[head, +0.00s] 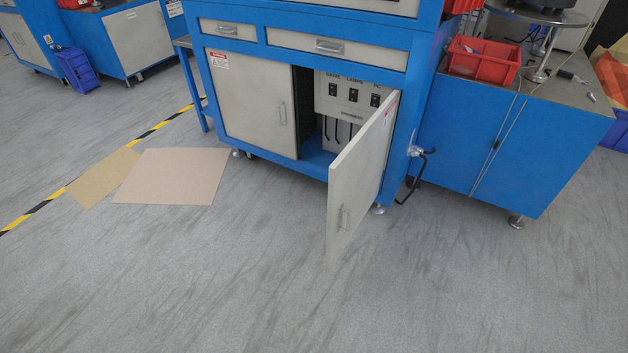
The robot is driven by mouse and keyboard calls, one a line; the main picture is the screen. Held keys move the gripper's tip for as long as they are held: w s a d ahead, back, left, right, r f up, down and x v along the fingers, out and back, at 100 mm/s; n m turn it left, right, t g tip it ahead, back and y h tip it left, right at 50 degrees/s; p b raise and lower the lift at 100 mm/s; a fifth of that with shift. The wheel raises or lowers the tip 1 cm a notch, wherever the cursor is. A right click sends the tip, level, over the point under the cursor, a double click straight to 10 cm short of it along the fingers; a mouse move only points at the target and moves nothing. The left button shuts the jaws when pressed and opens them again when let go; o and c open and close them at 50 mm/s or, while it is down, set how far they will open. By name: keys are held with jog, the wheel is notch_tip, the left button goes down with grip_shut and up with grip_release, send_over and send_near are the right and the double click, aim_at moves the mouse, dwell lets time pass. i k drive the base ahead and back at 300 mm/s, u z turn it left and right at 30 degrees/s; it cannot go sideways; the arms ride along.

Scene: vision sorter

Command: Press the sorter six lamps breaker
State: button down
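The blue and grey sorter cabinet (288,77) stands at the upper middle of the head view. Its right door (350,190) is swung open toward me, and its left door (247,105) is shut. Inside the open bay is a light panel (335,107) with three black breakers in a row under small labels. The middle breaker (353,95) sits under a label that reads like "LAMPS". The left breaker (332,89) and the right breaker (375,100) flank it. The open door covers the panel's lower right. My gripper is not in view.
The open door's free edge juts out over the floor. A black crank handle (418,172) sticks out at the cabinet's right side. A blue side cabinet (480,150) with a red bin (490,62) stands at right. Flat cardboard sheets (172,176) lie at left. The front floor (220,280) is clear.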

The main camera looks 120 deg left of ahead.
aim_at(352, 93)
jog(key=u, duration=3.85)
jog(key=i, duration=1)
